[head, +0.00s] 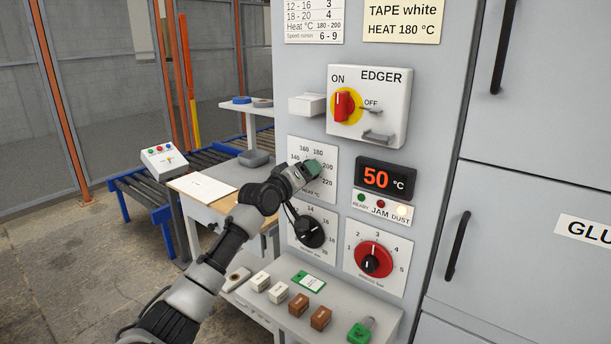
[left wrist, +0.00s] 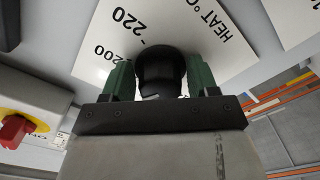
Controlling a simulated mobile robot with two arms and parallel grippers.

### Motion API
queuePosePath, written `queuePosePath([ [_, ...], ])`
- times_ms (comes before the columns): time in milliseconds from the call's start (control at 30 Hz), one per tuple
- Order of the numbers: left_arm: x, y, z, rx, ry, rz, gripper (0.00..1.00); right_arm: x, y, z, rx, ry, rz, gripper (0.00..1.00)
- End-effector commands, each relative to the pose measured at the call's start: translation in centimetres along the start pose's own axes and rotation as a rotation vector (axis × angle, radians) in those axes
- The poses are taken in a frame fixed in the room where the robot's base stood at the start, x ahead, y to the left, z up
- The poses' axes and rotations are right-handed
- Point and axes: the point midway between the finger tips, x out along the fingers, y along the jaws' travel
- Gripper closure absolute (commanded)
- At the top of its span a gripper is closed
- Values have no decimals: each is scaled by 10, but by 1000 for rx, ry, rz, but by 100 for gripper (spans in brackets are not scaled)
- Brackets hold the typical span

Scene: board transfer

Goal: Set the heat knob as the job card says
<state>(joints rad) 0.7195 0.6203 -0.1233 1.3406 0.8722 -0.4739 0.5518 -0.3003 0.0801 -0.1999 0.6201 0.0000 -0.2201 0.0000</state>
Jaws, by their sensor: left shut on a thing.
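The job card (head: 403,22) reads "TAPE white, HEAT 180 °C". The heat dial plate (head: 298,150) is on the panel's left, with marks from 140 to 220 showing. My left gripper (head: 313,167) is at this dial and hides its knob in the head view. In the left wrist view the black heat knob (left wrist: 160,68) sits between the two green fingers (left wrist: 122,78), which are shut on it. The knob's pointer cannot be made out. The display (head: 385,178) reads 50 °C. My right gripper is not in view.
Below are a black-knob dial (head: 310,232) and a red-ringed dial (head: 373,260). Above is the EDGER switch (head: 344,105), its red handle upright toward ON. A shelf (head: 340,333) holds several small blocks, a green tag and a green padlock (head: 362,330). The DUST lamp (head: 402,211) looks lit.

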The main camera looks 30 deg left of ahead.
Motion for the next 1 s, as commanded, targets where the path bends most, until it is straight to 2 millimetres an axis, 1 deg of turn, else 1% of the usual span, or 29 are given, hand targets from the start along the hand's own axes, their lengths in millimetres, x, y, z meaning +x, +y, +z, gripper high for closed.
queuePosePath([
  [167,0,-2,2,-1,-6,-4,64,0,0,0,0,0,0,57],
  [200,0,-2,2,-1,-6,-4,36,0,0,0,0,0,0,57],
  [233,0,-2,2,-1,-5,-3,32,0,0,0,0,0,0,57],
  [533,-1,-1,1,-1,-2,-1,32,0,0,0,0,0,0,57],
  [667,-9,-1,1,-1,-2,-1,32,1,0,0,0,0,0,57],
  [767,-22,-2,2,1,-3,-2,32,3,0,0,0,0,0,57],
  [1000,-67,-3,3,1,-4,-3,32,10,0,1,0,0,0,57],
])
